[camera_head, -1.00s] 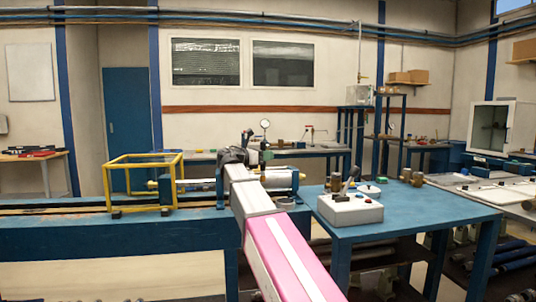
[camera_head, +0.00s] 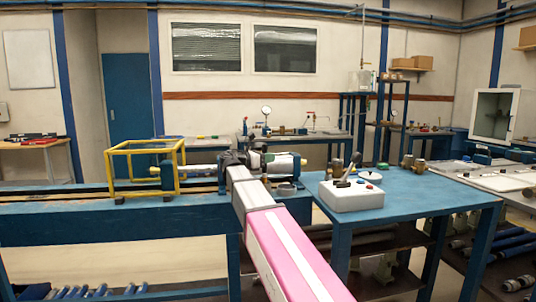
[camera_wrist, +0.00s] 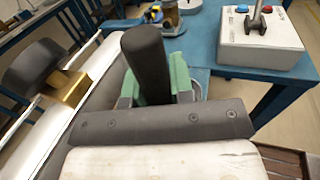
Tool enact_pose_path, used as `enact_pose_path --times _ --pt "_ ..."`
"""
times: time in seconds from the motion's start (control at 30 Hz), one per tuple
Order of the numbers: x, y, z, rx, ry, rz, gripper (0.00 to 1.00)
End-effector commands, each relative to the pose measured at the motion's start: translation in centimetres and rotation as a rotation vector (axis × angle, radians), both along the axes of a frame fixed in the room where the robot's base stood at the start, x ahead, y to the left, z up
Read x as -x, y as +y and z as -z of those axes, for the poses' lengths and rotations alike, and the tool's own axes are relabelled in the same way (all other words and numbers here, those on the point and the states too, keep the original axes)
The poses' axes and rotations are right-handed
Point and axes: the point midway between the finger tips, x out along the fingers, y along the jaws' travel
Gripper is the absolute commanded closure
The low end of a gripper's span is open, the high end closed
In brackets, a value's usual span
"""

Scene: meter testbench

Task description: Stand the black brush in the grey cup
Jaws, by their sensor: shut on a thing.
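The black brush shows in the wrist view as a thick dark upright cylinder (camera_wrist: 148,58). My gripper (camera_wrist: 153,88) is shut on it, with green finger pads on either side. The brush's lower part is hidden behind the gripper body. A grey cup (camera_head: 287,189) stands near the left edge of the blue table in the head view, just right of my gripper (camera_head: 231,160). In the wrist view a grey rim (camera_wrist: 199,89), probably the cup, shows just right of the fingers, mostly hidden. The brush appears outside the cup; its height above the table cannot be told.
A white control box (camera_head: 351,194) with a lever stands on the blue table (camera_head: 420,190), right of the cup. A silver cylinder (camera_head: 285,163) on the bench lies close behind my gripper. A yellow frame (camera_head: 145,170) stands to the left. Brass pieces (camera_head: 413,164) stand farther back.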

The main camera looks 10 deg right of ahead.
Motion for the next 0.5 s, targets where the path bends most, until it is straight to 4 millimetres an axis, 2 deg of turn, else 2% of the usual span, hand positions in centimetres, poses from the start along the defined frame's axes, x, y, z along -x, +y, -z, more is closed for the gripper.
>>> enact_pose_path --times 0.2,0.5 --pt "0.0 0.0 1.6 0.0 0.001 0.0 1.0" --pt "0.0 0.0 2.9 0.0 -0.001 0.0 1.0"
